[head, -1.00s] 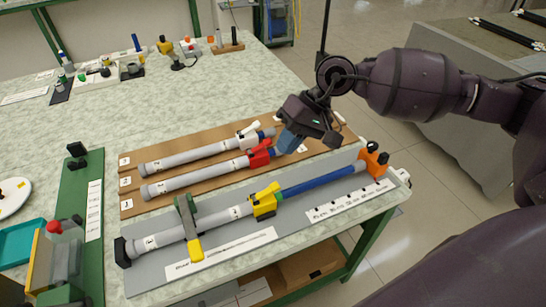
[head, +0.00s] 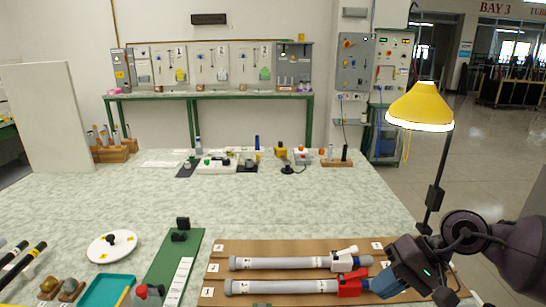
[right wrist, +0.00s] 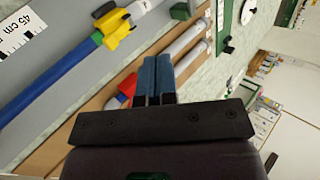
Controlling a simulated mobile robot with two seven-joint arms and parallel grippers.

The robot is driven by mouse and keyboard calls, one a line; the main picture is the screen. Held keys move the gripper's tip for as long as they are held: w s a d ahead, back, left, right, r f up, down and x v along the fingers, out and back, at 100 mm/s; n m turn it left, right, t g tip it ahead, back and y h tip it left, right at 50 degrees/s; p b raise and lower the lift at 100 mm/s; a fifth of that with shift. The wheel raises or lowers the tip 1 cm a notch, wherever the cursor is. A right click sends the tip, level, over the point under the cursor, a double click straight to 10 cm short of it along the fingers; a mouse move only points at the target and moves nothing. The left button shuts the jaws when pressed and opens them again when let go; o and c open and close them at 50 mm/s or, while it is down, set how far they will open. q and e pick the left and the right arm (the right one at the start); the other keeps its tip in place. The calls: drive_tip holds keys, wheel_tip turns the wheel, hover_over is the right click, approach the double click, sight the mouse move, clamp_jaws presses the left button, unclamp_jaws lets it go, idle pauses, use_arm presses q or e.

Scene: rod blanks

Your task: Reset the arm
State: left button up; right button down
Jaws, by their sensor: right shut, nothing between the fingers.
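My right gripper (head: 384,284) is at the lower right of the head view, just right of the red clamp (head: 352,284) on the nearer grey tube (head: 280,287). Its two blue fingers (right wrist: 153,80) are together in the right wrist view, with nothing between them. Whether the fingers touch the red clamp is unclear. A second grey tube (head: 285,263) with a white clamp lies behind, parallel, on a brown board (head: 260,246). My left gripper is not in view.
In the right wrist view, a blue rod (right wrist: 50,85) with a yellow clamp (right wrist: 117,28) lies near the fingers. A yellow lamp (head: 420,105) stands behind my right arm. A white disc (head: 112,246) and teal tray (head: 108,291) are at left. The mid-table is clear.

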drive_tip(key=s+a+r+m+t+y, duration=0.2)
drive_tip(key=a+m+t+y, duration=0.2)
drive_tip(key=a+m+y, duration=0.55)
drive_tip(key=s+d+f+n+t+h, duration=0.2)
drive_tip(key=d+f+n+t+h, duration=0.45)
drive_tip(key=n, duration=0.75)
drive_tip(key=s+d+f+n+t+h, duration=0.1)
drive_tip(key=d+f+n+t+h, duration=0.45)
drive_tip(key=n+h, duration=0.8)
drive_tip(key=s+d+f+m+g, duration=0.1)
drive_tip(key=s+f+m+g, duration=0.55)
drive_tip(key=s, duration=0.55)
drive_tip(key=s+d+f+m+g, duration=0.1)
drive_tip(key=s+f+m+g, duration=0.2)
drive_tip(key=s+m+g, duration=0.7)
drive_tip(key=w+f+n+t+y+p, duration=0.2)
drive_tip(key=w+f+t, duration=0.3)
drive_tip(key=w+t, duration=0.3)
drive_tip(key=shift+w+a+f+t, duration=0.2)
drive_tip(key=shift+f+t, duration=0.15)
drive_tip(key=shift+t, duration=1.1)
